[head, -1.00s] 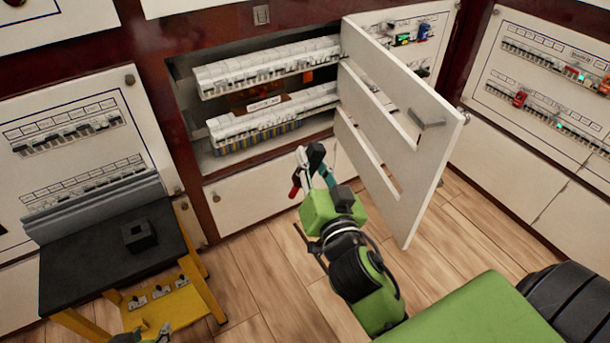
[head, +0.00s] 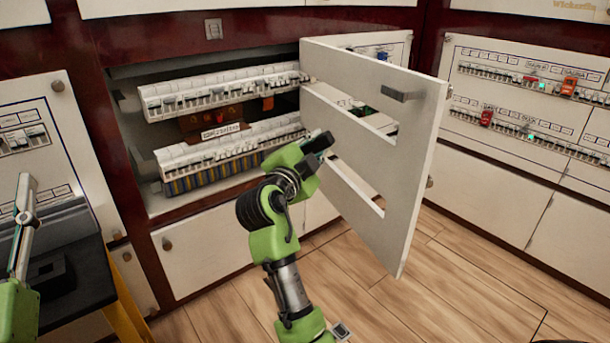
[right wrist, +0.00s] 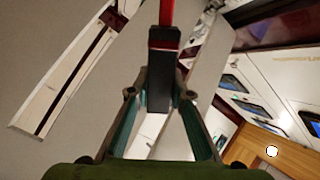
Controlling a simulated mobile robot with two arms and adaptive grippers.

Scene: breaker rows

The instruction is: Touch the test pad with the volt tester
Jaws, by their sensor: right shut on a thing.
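The volt tester (head: 318,142) is a black body in the head view, at the tip of my right arm. In the right wrist view its black body and red upper part (right wrist: 164,80) stand between the teal fingers of my right gripper (right wrist: 165,105), which is shut on it. The tester is in front of the open cabinet door, right of the lower breaker row (head: 235,143). I cannot make out the test pad for certain; a brown panel with a white label (head: 220,131) sits between the two rows. My left gripper (head: 26,200) is at the left edge, its opening unclear.
The white slotted cabinet door (head: 405,150) stands open to the right, close to my right gripper. The upper breaker row (head: 225,90) runs above the lower one. A dark table (head: 85,285) stands at lower left. The wooden floor (head: 450,290) is clear at lower right.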

